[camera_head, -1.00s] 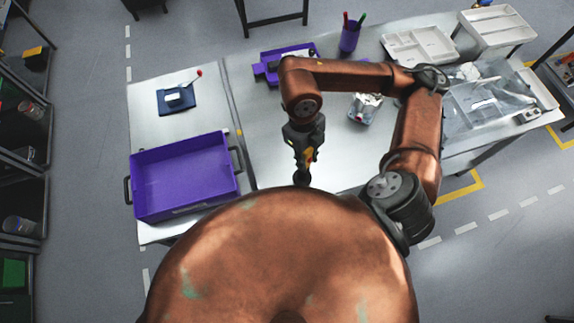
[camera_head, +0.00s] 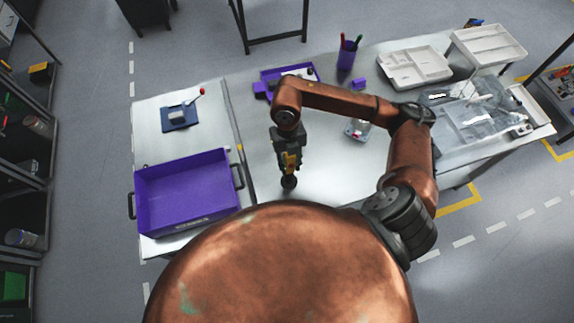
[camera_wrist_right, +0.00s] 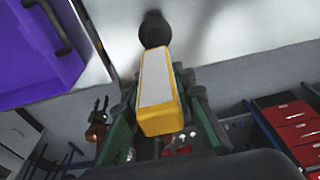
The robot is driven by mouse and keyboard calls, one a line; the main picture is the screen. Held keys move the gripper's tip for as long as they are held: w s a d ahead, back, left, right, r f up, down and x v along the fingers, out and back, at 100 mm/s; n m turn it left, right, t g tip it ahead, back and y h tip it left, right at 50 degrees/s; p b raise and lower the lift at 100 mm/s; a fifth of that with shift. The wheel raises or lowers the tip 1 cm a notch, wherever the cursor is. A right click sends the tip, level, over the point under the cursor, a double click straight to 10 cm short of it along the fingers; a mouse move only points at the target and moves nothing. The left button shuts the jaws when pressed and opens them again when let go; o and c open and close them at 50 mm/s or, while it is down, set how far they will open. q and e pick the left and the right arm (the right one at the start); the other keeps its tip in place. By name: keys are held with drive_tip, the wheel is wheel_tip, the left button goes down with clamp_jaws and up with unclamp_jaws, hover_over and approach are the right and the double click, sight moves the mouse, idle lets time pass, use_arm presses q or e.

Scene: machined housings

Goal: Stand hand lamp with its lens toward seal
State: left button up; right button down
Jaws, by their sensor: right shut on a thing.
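The hand lamp, a yellow body with a pale grey face and a round black end, is in my right gripper. In the head view the lamp (camera_head: 291,161) hangs below the gripper (camera_head: 288,148), its black end down near the bare tabletop; I cannot tell whether it touches. In the right wrist view the lamp (camera_wrist_right: 157,95) lies between the fingers of the right gripper (camera_wrist_right: 163,108), which is shut on it. Its black end points away from the wrist. I cannot make out which side is the lens. I cannot identify the seal. My left gripper is not in view.
A purple bin (camera_head: 187,190) stands on the left table, with a dark blue plate (camera_head: 180,118) behind it. A purple fixture (camera_head: 285,79), a pen cup (camera_head: 347,54), a small clear-and-metal item (camera_head: 357,130) and white trays (camera_head: 414,67) stand on the right table. The tabletop around the lamp is bare.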

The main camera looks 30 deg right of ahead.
drive_tip(key=shift+w+a+f, duration=0.1)
drive_tip(key=shift+w+f, duration=0.95)
drive_tip(key=shift+f, duration=0.2)
wheel_tip(320, 180, down, 3)
drive_tip(key=shift+r+p, duration=0.1)
drive_tip(key=shift+p, duration=0.75)
drive_tip(key=shift+f, duration=0.35)
drive_tip(key=c, duration=1.6)
unclamp_jaws()
drive_tip(key=shift+r, duration=0.1)
drive_tip(key=shift+w+r, duration=0.1)
drive_tip(key=shift+r, duration=0.15)
drive_tip(key=shift+w+d+r+b, duration=0.1)
drive_tip(key=shift+w+r+b, duration=0.3)
drive_tip(key=shift+r, duration=1.55)
drive_tip(key=shift+w+d+r+b, duration=0.15)
drive_tip(key=shift+r+b, duration=0.35)
drive_tip(key=shift+r, duration=1.4)
drive_tip(key=shift+w+a+r+b, duration=0.1)
drive_tip(key=shift+w+r+b, duration=0.3)
drive_tip(key=shift+r, duration=1.55)
